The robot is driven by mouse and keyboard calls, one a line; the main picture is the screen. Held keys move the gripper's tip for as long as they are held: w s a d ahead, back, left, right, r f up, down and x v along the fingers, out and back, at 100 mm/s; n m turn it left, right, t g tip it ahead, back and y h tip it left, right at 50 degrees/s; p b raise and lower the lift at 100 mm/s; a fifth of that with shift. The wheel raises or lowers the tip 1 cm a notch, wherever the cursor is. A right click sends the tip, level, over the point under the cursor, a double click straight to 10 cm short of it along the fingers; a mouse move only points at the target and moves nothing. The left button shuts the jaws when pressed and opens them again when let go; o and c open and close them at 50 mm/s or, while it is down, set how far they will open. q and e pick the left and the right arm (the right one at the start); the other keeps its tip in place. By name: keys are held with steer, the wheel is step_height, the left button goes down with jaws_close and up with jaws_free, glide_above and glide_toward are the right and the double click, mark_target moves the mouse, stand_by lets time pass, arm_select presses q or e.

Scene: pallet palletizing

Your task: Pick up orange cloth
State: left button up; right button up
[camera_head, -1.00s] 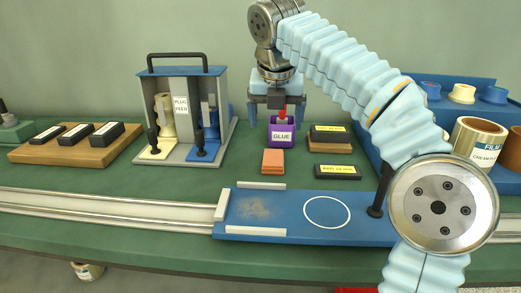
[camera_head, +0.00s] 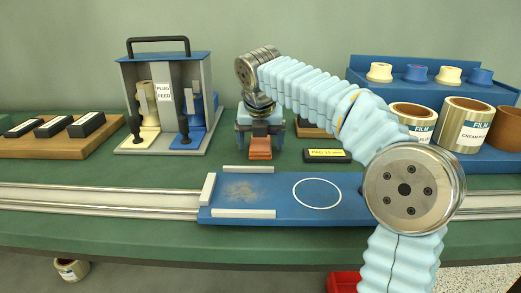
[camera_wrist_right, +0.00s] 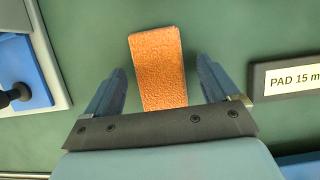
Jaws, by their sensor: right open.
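The orange cloth (camera_head: 260,148) is a small folded pad lying on the green table behind the blue plate. It also shows in the right wrist view as a textured orange strip (camera_wrist_right: 158,68). My right gripper (camera_head: 260,135) is above the cloth and hides its far part in the head view. In the right wrist view my right gripper (camera_wrist_right: 163,85) is open, with one blue finger on each side of the cloth and green gaps between. I cannot tell its exact height above the table. My left gripper is not in view.
The blue plate (camera_head: 290,211) with white strips and a circle lies in front. A plug feed stand (camera_head: 135,90) is at left. A black PAD block (camera_head: 327,156) is close right of the cloth. Film rolls (camera_head: 465,126) stand at right.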

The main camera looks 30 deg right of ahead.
mark_target(260, 140)
steer(key=shift+f, duration=0.1)
stand_by(0.5)
steer(key=c, duration=1.1)
steer(key=shift+c, duration=0.2)
steer(key=shift+r, duration=0.35)
step_height(260, 140, up, 4)
steer(key=shift+a+f+p, duration=0.1)
steer(key=shift+f+p, duration=0.1)
steer(key=shift+p, duration=0.6)
steer(key=s+r, duration=0.1)
steer(key=s+a+r, duration=0.1)
steer(key=s+r, duration=0.1)
steer(key=r, duration=0.1)
steer(key=shift+s+a+p, duration=0.1)
steer(key=shift+a+p, duration=0.2)
steer(key=shift+a, duration=0.05)
steer(key=s+a+r, duration=0.4)
steer(key=s+r, duration=0.1)
steer(key=s, duration=0.4)
steer(key=shift+a, duration=0.4)
